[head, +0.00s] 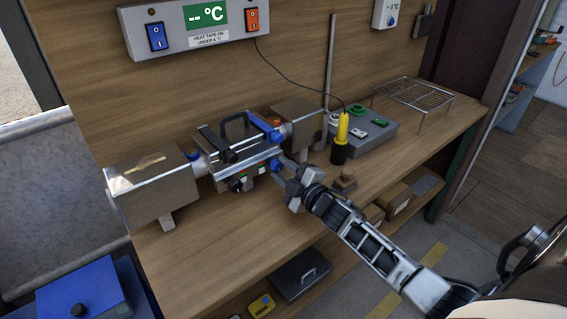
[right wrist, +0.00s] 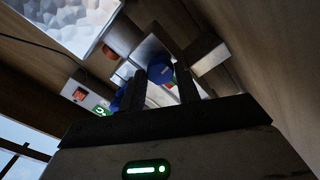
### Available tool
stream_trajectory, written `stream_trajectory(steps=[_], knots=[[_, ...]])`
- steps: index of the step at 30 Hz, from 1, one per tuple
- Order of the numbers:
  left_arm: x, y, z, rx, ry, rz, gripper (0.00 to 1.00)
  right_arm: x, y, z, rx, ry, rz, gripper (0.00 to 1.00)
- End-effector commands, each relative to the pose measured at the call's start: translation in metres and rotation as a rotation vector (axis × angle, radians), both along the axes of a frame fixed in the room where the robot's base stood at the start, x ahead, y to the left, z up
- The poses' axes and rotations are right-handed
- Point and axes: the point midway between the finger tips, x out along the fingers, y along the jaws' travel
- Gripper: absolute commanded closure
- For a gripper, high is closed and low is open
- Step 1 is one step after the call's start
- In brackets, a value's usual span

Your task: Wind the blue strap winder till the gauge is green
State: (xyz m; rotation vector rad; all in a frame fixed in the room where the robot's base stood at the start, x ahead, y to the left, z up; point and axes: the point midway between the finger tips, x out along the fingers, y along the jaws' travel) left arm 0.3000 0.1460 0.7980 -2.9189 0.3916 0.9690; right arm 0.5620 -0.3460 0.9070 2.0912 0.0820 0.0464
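A silver clamp assembly (head: 238,166) joins metal box ducts on the bench, with blue parts at its right end. The blue winder knob (head: 276,163) faces my right gripper (head: 281,169). In the right wrist view, the blue knob (right wrist: 160,69) shows between the two dark fingertips of the right gripper (right wrist: 163,75). The fingers stand apart with some space beside the knob; contact is unclear. A small red and green strip (head: 246,175), perhaps the gauge, is on the clamp's front; its pointer is too small to read. My left gripper is not in view.
A yellow-and-black tool (head: 341,138) stands right of the clamp, before a grey button box (head: 368,137). A wire rack (head: 413,95) is at the bench's far right. A switch panel (head: 200,26) hangs above. The bench front left is clear.

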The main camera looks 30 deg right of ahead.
Motion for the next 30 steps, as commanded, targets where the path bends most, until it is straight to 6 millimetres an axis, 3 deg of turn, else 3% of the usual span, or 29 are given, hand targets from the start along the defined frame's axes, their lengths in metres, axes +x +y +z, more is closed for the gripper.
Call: stream_trajectory(steps=[1, 2, 11, 18, 30], knots=[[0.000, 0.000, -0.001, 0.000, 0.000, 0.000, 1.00, 0.000, 0.000, 0.000, -0.009, -0.003, 0.001, 0.54], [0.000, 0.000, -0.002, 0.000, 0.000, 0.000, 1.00, 0.000, 0.000, 0.000, -0.012, -0.003, 0.001, 0.48], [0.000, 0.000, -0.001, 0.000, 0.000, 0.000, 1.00, -0.001, 0.000, 0.000, -0.019, -0.002, 0.001, 0.48], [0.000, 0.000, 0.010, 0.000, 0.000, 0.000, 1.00, -0.022, -0.001, 0.001, -0.018, 0.001, 0.000, 0.48], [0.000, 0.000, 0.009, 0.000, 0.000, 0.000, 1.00, -0.058, -0.004, 0.000, -0.021, -0.002, 0.001, 0.48]])
